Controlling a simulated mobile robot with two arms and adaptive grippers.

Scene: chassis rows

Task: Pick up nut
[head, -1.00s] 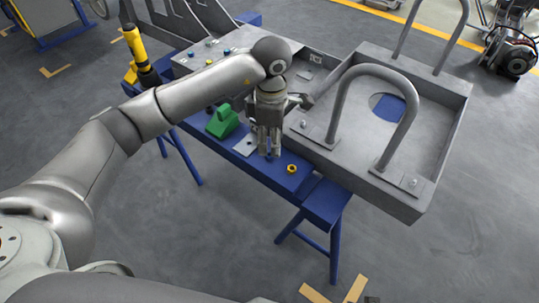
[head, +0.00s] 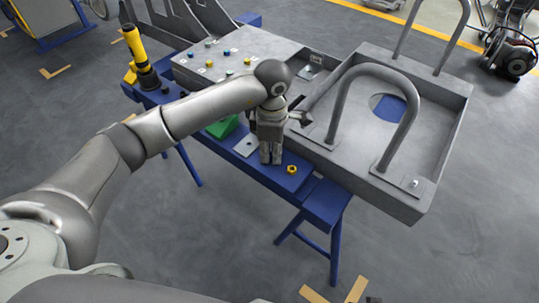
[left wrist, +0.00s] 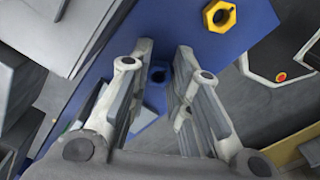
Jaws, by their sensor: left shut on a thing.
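My left gripper (head: 271,160) points down over the front of the blue bench (head: 315,205). Its fingers (left wrist: 165,75) are shut on a small blue nut (left wrist: 157,76) with a dark hole. The nut is hard to tell from the blue bench behind it in the left wrist view, and the fingers hide it in the head view. A yellow nut (head: 292,169) lies on the bench just right of the gripper, apart from it. It also shows at the top of the left wrist view (left wrist: 219,16). My right gripper is not in view.
A grey chassis tray (head: 440,140) with tall curved handles stands right of the gripper. A green block (head: 222,128) is partly hidden behind my arm. A grey plate (head: 246,146) lies left of the fingers. A yellow and black tool (head: 138,50) stands at the bench's left end.

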